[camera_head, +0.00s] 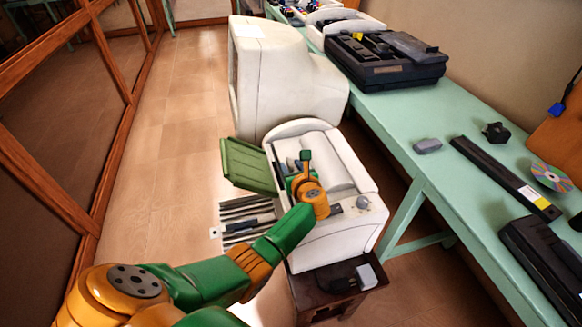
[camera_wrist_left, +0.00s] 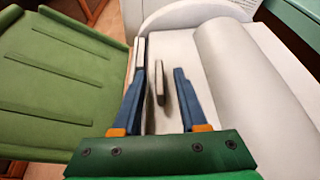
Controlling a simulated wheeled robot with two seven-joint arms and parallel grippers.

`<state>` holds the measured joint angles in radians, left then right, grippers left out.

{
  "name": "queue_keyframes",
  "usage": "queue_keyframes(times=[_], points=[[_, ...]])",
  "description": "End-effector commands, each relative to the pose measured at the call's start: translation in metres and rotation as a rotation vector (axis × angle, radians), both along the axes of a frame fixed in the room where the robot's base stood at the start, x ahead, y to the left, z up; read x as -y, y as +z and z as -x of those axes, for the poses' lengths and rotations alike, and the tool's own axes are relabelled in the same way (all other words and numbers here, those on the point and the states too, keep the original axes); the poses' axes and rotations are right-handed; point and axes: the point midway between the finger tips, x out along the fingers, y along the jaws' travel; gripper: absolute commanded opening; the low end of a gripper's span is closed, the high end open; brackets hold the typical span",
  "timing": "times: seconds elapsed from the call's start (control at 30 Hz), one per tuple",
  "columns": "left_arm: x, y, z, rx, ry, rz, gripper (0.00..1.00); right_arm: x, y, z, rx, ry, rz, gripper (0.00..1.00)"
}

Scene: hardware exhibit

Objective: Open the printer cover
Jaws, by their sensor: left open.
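The white printer (camera_head: 345,165) stands on a small dark stand, and its body also fills the right of the wrist view (camera_wrist_left: 240,75). A green ribbed panel (camera_head: 247,166) juts out from the printer's left side; in the wrist view (camera_wrist_left: 60,85) it fills the left. I take it to be the cover, standing away from the body. My left gripper (camera_head: 290,166) is over the printer's left part, beside the panel's inner edge. In the wrist view its blue fingers (camera_wrist_left: 160,78) are apart, with a thin grey upright piece (camera_wrist_left: 158,83) showing between them. Contact is unclear. My right gripper is out of view.
A bulky white monitor-like casing (camera_head: 280,80) stands just behind the printer. A long green table (camera_head: 450,165) runs along the right, carrying a black device (camera_head: 385,62) and other hardware. A dark stand (camera_head: 325,287) is under the printer. Open floor (camera_head: 175,130) lies to the left.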

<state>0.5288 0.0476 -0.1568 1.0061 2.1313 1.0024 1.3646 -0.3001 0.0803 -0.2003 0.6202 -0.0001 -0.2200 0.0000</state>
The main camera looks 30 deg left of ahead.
Motion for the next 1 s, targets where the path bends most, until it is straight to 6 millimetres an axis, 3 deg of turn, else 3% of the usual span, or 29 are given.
queue_keyframes(times=[0.1,0.27,0.3,1.0], points=[[0.0001,0.0004,0.0001,-0.001,0.000,-0.001,0.42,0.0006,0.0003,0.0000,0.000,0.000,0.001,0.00],[0.0002,0.0004,0.0002,0.000,0.000,-0.001,0.02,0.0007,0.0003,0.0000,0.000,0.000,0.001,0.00],[0.0002,0.0004,0.0002,0.000,0.000,-0.001,0.00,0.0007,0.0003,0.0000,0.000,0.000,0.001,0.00],[0.0003,0.0005,0.0002,-0.001,-0.001,-0.002,0.00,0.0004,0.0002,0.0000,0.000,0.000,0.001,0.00]])
